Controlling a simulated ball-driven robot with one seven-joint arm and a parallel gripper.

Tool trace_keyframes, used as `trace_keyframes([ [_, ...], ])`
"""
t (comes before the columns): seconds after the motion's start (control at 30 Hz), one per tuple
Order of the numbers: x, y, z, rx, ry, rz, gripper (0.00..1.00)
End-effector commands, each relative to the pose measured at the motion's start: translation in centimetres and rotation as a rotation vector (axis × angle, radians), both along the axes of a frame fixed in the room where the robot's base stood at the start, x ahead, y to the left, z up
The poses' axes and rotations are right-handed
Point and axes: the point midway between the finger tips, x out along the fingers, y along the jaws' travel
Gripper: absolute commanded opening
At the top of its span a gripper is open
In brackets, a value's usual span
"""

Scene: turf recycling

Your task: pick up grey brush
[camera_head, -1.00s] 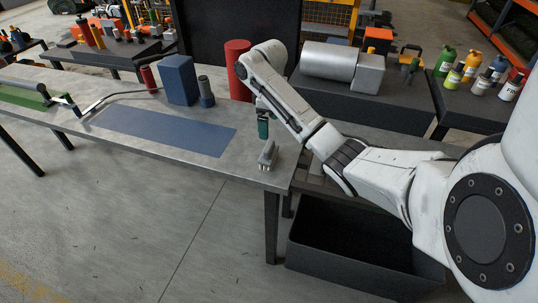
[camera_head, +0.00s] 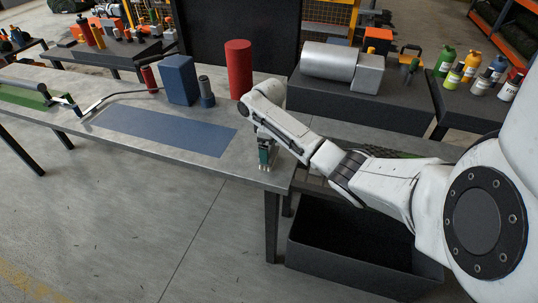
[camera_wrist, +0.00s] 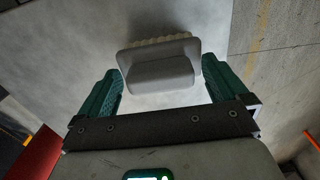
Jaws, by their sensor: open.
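The grey brush (camera_wrist: 158,72) lies between the two green fingers of my gripper (camera_wrist: 160,85) in the wrist view, with its pale bristles at the far edge. A gap shows between the brush and each finger. In the head view my gripper (camera_head: 267,158) is low over the near right corner of the metal table (camera_head: 225,172), pointing down. There the brush is mostly hidden behind the gripper. My gripper is open.
A blue mat (camera_head: 165,131) lies on the table left of my gripper. A red cylinder (camera_head: 238,68), a blue block (camera_head: 179,80) and a small dark bottle (camera_head: 206,92) stand behind. A black bin (camera_head: 340,258) is on the floor right of the table.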

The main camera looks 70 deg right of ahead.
Motion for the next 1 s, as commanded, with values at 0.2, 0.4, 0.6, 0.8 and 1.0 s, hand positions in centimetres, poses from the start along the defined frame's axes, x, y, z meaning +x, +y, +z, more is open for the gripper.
trace_keyframes([
  [0.2, -0.01, 0.01, 0.0, 0.0, 0.0, 0.0, 0.93],
  [0.4, 0.0, 0.01, 0.02, 0.001, 0.0, 0.0, 0.74],
  [0.6, 0.0, 0.01, 0.02, 0.001, 0.0, 0.0, 0.55],
  [0.8, 0.0, 0.0, 0.06, 0.0, 0.0, 0.0, 0.45],
  [1.0, 0.02, -0.01, 0.19, 0.0, 0.0, 0.0, 0.44],
])
